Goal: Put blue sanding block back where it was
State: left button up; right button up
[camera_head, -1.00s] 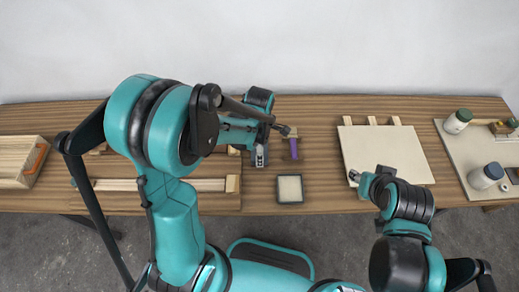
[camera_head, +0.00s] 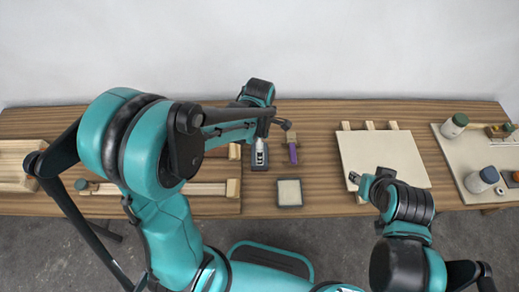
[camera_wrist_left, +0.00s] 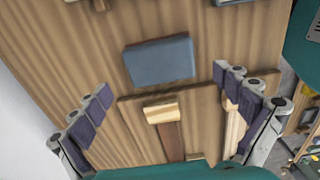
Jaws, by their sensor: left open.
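The blue sanding block (camera_wrist_left: 160,62) lies flat on the table in the left wrist view, beyond the edge of a raised wooden panel. In the head view the block (camera_head: 260,168) shows partly beneath my left gripper (camera_head: 260,148). My left gripper is open and empty; in the left wrist view its fingers (camera_wrist_left: 160,84) stand wide apart on either side, with the block between and beyond them, not touched. My right gripper (camera_head: 358,180) is at the lower left corner of a pale board; its jaws are too small to judge.
The raised wooden panel (camera_head: 160,205) carries strips with light end blocks. The pale board (camera_head: 385,155) and a tray with jars (camera_head: 450,175) are farther right.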

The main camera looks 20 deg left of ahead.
pick_arm(q)
jog(key=s+a+r+m+t, duration=0.2)
jog(key=s+r+m, duration=0.3)
jog(key=m, duration=0.5)
jog(key=s+a+r+m+t+p, duration=0.1)
jog(key=s+a+r+m+t, duration=0.1)
jog(key=s+r+m+t, duration=0.3)
notch_tip(320, 180, up, 4)
jog(key=m, duration=0.6)
jog(key=shift+s+a+r, duration=0.15)
jog(key=shift+a+r, duration=0.1)
jog(key=shift+a, duration=0.1)
